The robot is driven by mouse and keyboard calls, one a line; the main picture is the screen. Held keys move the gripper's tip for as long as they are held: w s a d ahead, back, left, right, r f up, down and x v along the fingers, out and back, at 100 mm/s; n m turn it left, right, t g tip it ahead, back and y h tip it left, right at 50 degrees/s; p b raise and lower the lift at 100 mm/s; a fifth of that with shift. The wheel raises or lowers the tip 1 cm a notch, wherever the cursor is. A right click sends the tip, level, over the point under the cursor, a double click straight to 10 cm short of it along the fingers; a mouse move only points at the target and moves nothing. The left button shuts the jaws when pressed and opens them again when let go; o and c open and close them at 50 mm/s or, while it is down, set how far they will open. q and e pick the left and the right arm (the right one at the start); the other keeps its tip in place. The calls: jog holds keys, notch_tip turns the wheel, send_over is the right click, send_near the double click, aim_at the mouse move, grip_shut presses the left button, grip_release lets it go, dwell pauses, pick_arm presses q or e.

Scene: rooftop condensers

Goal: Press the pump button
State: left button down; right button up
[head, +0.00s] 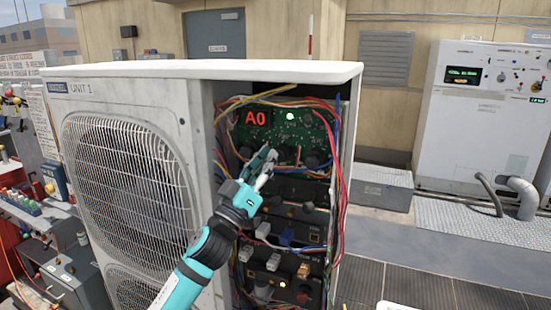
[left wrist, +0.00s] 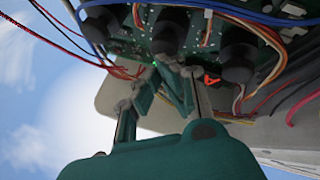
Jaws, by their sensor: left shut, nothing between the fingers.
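The open condenser, Unit 1 (head: 200,68), shows a green circuit board (head: 285,125) with a red A0 display (head: 256,118) and a lit green light (head: 290,116). Dark round parts (head: 312,159) sit along the board's lower edge. I cannot tell which part is the pump button. My left gripper (head: 268,158) is shut and empty in front of the lower middle of the board. In the left wrist view its fingers (left wrist: 160,88) are close to the board and black cylinders (left wrist: 170,32); contact cannot be told. My right gripper is out of view.
Red wires (head: 344,160) hang down the right of the opening, and yellow and blue ones cross it. A cluttered bench (head: 40,215) stands at left, a white control cabinet (head: 480,130) at right.

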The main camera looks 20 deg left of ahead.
pick_arm(q)
jog(key=shift+s, duration=0.3)
jog(key=s+p, duration=0.1)
jog(key=s, duration=0.4)
jog(key=shift+s+a, duration=0.1)
jog(key=shift+s, duration=0.3)
dwell(0.6)
